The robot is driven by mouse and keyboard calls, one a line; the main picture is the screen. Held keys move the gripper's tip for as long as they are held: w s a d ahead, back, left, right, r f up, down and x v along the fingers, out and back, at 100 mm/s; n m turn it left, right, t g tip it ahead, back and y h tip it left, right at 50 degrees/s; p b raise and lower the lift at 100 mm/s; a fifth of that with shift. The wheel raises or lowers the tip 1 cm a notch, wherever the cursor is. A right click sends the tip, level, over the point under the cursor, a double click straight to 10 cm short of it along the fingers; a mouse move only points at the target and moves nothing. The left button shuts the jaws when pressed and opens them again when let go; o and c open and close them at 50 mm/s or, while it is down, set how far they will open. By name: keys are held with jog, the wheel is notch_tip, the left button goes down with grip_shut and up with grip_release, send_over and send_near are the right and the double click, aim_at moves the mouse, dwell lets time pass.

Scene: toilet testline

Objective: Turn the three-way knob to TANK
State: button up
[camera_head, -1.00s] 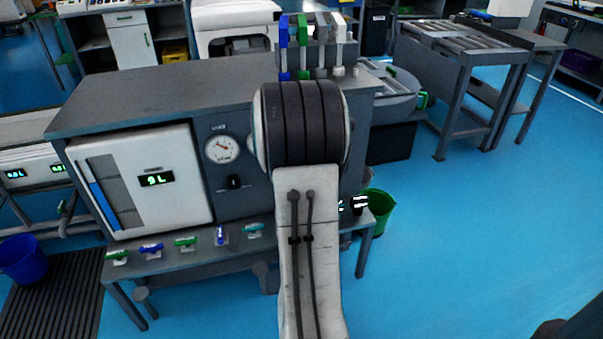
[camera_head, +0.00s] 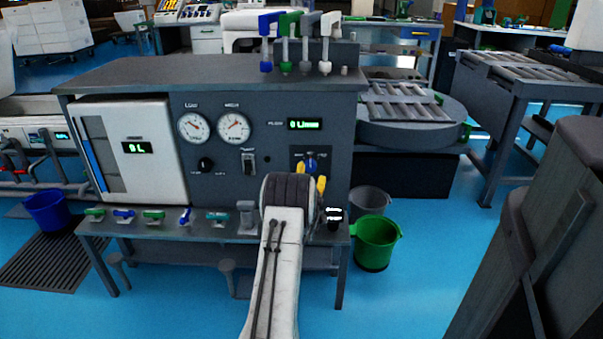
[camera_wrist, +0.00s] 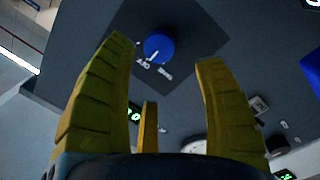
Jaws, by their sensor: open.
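The three-way knob (camera_head: 312,161) is a small blue knob on a dark square plate at the right of the grey panel. In the wrist view the blue knob (camera_wrist: 158,47) shows with a light pointer mark toward its lower left and white lettering below it, too small to read surely. My gripper (camera_head: 311,178) has its yellow fingers spread just in front of and below the knob in the head view. In the wrist view my gripper (camera_wrist: 165,56) is open, with the knob between the fingertips and apart from them. Nothing is held.
The panel bears two gauges (camera_head: 214,127), a black knob (camera_head: 206,165), a switch (camera_head: 248,162) and a green display (camera_head: 304,125). Small coloured valves (camera_head: 154,216) line the bench shelf. Upright coloured handles (camera_head: 287,40) stand on top. A green bucket (camera_head: 376,243) is at the right.

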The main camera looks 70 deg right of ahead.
aim_at(309, 167)
jog(key=shift+f+b+x, duration=0.1)
jog(key=shift+b+x, duration=0.95)
jog(key=shift+b, duration=0.25)
jog(key=shift+f+b+x, duration=0.15)
jog(key=shift+b+x, duration=0.9)
jog(key=shift+b, duration=0.2)
jog(key=shift+r+b+x, duration=0.2)
jog(key=shift+b+x, duration=0.15)
jog(key=shift+x, duration=1.05)
jog(key=shift+o, duration=0.3)
jog(key=shift+r, duration=0.1)
jog(key=c, duration=1.3)
